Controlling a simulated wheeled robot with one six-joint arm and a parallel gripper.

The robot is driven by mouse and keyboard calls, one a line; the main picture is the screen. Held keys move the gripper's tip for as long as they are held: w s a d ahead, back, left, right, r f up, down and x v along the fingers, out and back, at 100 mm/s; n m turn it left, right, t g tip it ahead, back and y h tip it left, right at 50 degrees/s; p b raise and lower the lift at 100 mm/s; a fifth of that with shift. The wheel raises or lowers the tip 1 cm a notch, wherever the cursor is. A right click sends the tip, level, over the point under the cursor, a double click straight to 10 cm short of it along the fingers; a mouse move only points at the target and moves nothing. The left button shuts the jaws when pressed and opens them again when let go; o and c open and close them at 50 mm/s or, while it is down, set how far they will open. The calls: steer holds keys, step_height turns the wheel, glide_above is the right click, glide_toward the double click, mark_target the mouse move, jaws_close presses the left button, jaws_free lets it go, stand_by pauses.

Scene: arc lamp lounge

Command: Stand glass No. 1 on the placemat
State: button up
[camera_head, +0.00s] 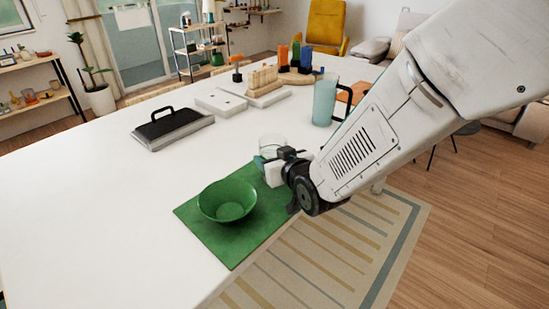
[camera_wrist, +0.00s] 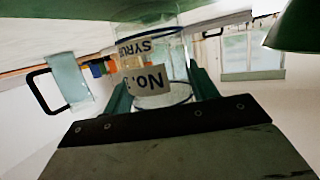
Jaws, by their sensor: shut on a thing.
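Glass No. 1 (camera_head: 272,145) is a clear glass. In the wrist view, which is upside down, the glass (camera_wrist: 178,50) carries a pale label reading "No."; its digit is not readable. My gripper (camera_head: 265,165) is shut on the glass, with a green finger on each side of it in the wrist view (camera_wrist: 162,88). The glass looks upright over the far end of the green placemat (camera_head: 243,242). I cannot tell whether its base touches the mat. The placemat also shows in the wrist view (camera_wrist: 60,22).
A green bowl (camera_head: 227,200) stands on the placemat, close to my gripper. A blue jug (camera_head: 324,102) with a dark handle stands behind, near my arm. A dark-handled lidded grill (camera_head: 172,128), white boards (camera_head: 221,103) and coloured blocks (camera_head: 295,55) are farther back. The table's left side is clear.

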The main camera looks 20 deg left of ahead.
steer(key=shift+a+f, duration=0.15)
steer(key=shift+f, duration=0.2)
steer(key=shift+f, duration=0.2)
steer(key=o, duration=1.1)
steer(key=shift+s+d+r, duration=0.25)
steer(key=shift+r, duration=0.05)
steer(key=v, duration=1.1)
steer(key=shift+s+d+r, duration=0.1)
steer(key=shift+d, duration=0.05)
